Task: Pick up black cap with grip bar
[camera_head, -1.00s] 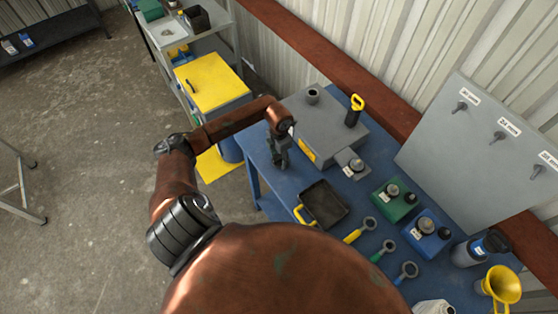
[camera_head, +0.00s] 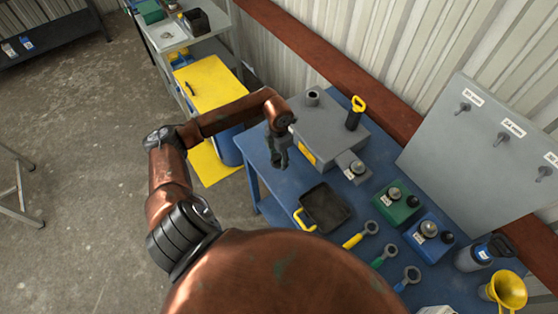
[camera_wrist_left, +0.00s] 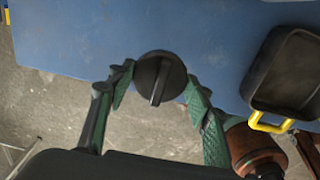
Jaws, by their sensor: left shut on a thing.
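The black cap with a grip bar (camera_wrist_left: 149,72) is round and dark, with a raised bar across its face. In the wrist view it sits between the fingertips of my left gripper (camera_wrist_left: 160,82), which is shut on it. The cap lies over the line of the blue table's edge in that view; its height above the table cannot be told. In the head view my left gripper (camera_head: 279,160) is at the table's left end, beside the grey box (camera_head: 328,137), and I cannot make out the cap there. My right gripper is not in view.
A black tray with a yellow handle (camera_head: 325,207) lies on the blue table (camera_head: 276,206); it also shows in the wrist view (camera_wrist_left: 262,91). Ring-ended tools, a green box (camera_head: 392,211), a blue box (camera_head: 418,243) and a yellow funnel (camera_head: 509,289) stand farther right.

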